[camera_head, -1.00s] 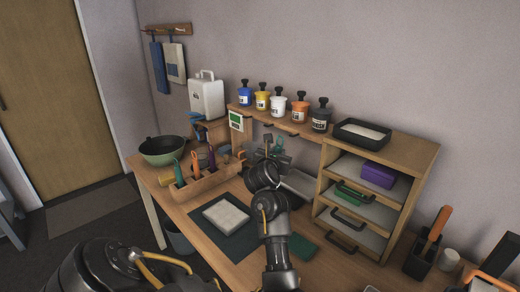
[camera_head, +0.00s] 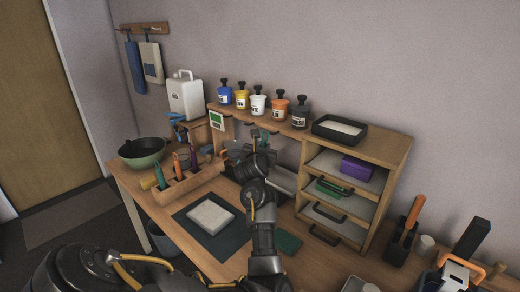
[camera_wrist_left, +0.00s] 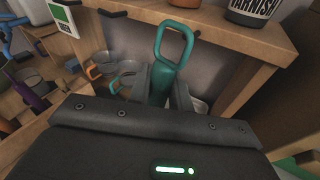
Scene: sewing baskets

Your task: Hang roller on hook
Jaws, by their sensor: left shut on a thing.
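My left gripper (camera_head: 257,143) is in front of the wooden shelf's front edge (camera_head: 258,121). In the left wrist view, its fingers (camera_wrist_left: 160,88) are shut on a teal tool with a looped handle (camera_wrist_left: 163,82), likely the roller. The loop points up and overlaps the shelf's front board (camera_wrist_left: 225,35); I cannot tell whether it touches a hook. The tool's lower end is hidden by the gripper. My right gripper is not in view.
Jars (camera_head: 259,104) stand on the shelf. A drawer cabinet (camera_head: 373,208) is to the right. A wooden tool rack (camera_head: 190,187) is left, with a green bowl (camera_head: 142,155) behind it. A pale block (camera_head: 210,217) lies on the dark mat (camera_head: 189,217).

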